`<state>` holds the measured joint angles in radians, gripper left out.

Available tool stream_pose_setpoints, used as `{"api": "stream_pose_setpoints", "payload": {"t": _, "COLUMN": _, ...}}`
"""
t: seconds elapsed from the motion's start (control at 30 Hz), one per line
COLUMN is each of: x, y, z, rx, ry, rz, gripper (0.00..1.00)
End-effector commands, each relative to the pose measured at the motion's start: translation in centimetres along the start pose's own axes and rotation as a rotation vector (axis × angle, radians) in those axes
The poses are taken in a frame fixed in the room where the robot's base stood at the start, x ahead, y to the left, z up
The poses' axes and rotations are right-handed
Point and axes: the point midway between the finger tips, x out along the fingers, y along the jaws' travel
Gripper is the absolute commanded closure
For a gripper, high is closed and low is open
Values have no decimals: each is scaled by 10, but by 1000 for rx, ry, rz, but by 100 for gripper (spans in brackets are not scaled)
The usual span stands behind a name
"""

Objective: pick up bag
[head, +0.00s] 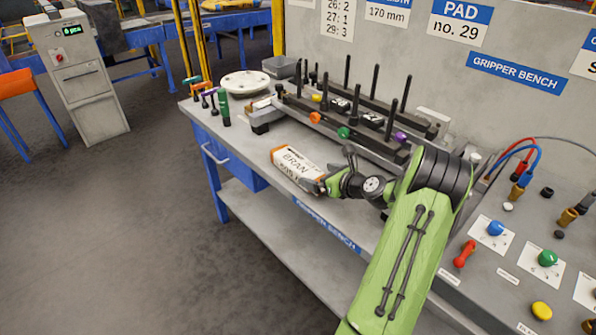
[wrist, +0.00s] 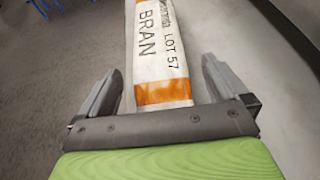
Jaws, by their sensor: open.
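The bag (head: 296,166) is a white sack with orange ends, marked BRAN. It lies on the grey bench top near the front edge, left of my arm. In the wrist view the bag (wrist: 158,55) also shows the words LOT 57, and its near orange end is between my two fingers. My gripper (wrist: 160,85) is open, one finger on each side of the bag, with gaps visible on both sides. In the head view my gripper (head: 326,184) is at the bag's right end, partly hidden by my wrist.
Behind the bag stands a rack (head: 340,125) with upright black rods and coloured knobs. A white round plate (head: 245,82) and a green-handled tool (head: 224,108) are at the bench's left end. Knobs and hoses (head: 520,170) fill the right. The bench front edge (head: 290,205) is close.

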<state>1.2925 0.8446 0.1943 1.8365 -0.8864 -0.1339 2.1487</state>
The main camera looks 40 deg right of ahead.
Motion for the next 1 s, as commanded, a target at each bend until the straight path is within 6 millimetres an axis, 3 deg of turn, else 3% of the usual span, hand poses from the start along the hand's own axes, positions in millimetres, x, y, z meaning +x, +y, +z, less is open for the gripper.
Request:
{"api": "stream_pose_setpoints", "payload": {"t": 0.23, "x": 45, "y": 3, "z": -1, "rx": -3, "ry": -1, "rz": 3, "gripper": 0}}
{"api": "stream_pose_setpoints", "payload": {"t": 0.5, "x": 50, "y": 2, "z": 0, "rx": -2, "ry": 0, "rz": 1, "gripper": 0}}
{"api": "stream_pose_setpoints", "payload": {"t": 1.0, "x": 49, "y": 2, "z": 0, "rx": -2, "ry": 1, "rz": 1, "gripper": 77}}
